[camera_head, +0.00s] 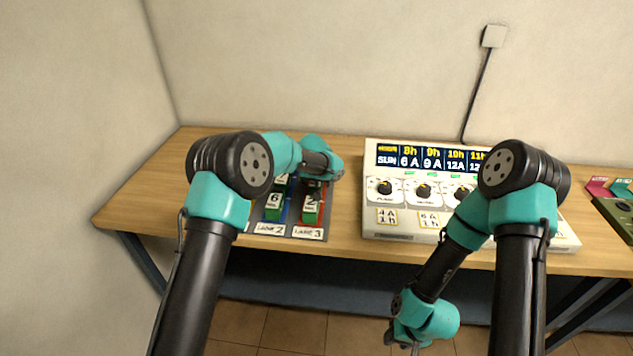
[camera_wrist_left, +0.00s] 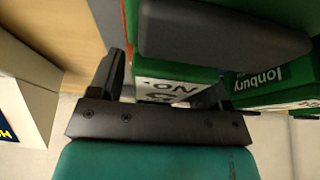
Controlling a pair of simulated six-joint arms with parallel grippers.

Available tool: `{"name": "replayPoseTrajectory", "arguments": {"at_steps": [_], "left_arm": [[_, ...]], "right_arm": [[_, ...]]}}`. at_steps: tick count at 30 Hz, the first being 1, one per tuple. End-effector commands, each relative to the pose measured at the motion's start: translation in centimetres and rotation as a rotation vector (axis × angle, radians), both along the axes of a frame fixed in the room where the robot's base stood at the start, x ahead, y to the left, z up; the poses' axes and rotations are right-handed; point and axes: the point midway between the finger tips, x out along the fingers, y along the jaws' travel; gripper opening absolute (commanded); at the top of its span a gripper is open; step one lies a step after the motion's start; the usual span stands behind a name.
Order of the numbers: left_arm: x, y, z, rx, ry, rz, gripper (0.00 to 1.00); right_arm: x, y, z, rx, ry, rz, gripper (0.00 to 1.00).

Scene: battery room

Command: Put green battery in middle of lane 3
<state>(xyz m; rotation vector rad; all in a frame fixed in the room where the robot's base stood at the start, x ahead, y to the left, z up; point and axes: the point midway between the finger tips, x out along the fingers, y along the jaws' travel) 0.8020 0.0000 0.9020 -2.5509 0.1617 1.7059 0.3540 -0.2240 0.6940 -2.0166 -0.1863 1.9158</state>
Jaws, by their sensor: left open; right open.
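A green battery with a white label reading 2 (camera_head: 310,214) stands in lane 3, the red-edged lane (camera_head: 308,233) of the lane tray. Another green battery, labelled 6 (camera_head: 273,214), stands in blue-edged lane 2. My left gripper (camera_head: 318,192) is over lane 3, pointing down beside the labelled-2 battery; its arm hides the far part of the lanes. My right gripper (camera_head: 415,346) hangs low in front of the table, open, partly cut off.
A white control panel (camera_head: 390,229) with knobs and a display stands right of the lanes. A green box (camera_head: 618,218) and coloured cards (camera_head: 598,187) lie at the far right. The table's left end (camera_head: 140,200) is clear.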

Motion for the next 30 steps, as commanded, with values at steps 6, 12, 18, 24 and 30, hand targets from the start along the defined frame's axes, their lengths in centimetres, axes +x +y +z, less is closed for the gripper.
{"name": "replayPoseTrajectory", "arguments": {"at_steps": [6,12,18,24,30], "left_arm": [[-0.8,0.1,2.3,0.0,-0.002,0.0,0.71],[-2.2,0.3,5.7,-0.001,-0.003,0.0,0.71],[-3.6,0.5,9.0,0.0,-0.003,0.0,0.71],[-4.4,0.5,10.9,0.001,-0.002,0.0,0.71],[-4.5,0.6,11.1,0.001,0.0,0.0,0.71]], "right_arm": [[0.0,0.0,0.0,0.0,0.0,0.0,0.43],[0.0,0.0,0.0,0.0,0.0,0.0,0.43],[0.0,0.0,0.0,0.0,0.0,0.0,0.43],[0.0,0.0,0.0,0.0,0.0,0.0,0.43],[0.0,0.0,0.0,0.0,0.0,0.0,0.43]]}}
